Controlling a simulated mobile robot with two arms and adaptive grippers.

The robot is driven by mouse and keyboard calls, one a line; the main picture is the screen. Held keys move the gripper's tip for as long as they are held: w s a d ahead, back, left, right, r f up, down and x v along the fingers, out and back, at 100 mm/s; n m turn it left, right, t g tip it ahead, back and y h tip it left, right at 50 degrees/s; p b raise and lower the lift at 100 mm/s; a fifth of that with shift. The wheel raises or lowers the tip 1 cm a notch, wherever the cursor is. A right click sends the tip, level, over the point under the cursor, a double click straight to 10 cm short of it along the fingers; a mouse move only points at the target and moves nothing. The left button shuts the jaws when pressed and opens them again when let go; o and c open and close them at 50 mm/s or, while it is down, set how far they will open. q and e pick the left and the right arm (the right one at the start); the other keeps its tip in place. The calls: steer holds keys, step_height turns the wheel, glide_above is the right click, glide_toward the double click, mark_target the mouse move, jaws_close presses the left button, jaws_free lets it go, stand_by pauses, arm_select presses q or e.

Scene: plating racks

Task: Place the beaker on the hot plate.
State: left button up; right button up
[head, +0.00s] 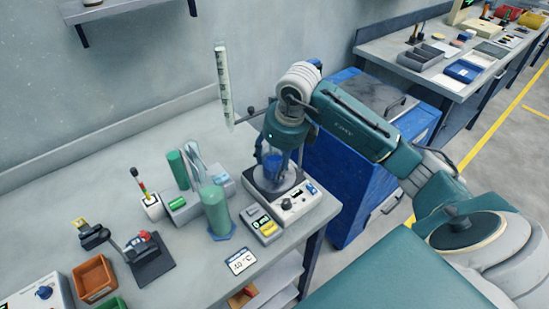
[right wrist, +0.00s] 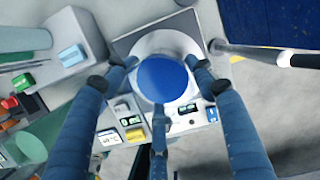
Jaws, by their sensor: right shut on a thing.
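The beaker with blue contents (head: 273,166) is between the fingers of my right gripper (head: 277,156), over the round top of the hot plate (head: 297,208). In the right wrist view I look down on the beaker's blue round contents (right wrist: 162,78), with the fingers of my right gripper (right wrist: 160,82) closed around it. The pale disc of the hot plate (right wrist: 168,41) shows around the beaker. I cannot tell whether the beaker's base touches the plate. My left gripper is out of view.
A tall graduated tube (head: 224,88) rises behind. A blue cabinet (head: 335,170) stands right of the bench. An orange bin (head: 93,277) is at lower left.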

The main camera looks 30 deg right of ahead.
steer(key=shift+f, duration=0.1)
steer(key=o, duration=1.3)
steer(key=shift+r, duration=0.35)
steer(key=b+v, duration=0.1)
steer(key=v, duration=1)
steer(key=shift+s+r+b, duration=0.1)
steer(key=shift+r+b, duration=0.1)
steer(key=shift+b, duration=0.2)
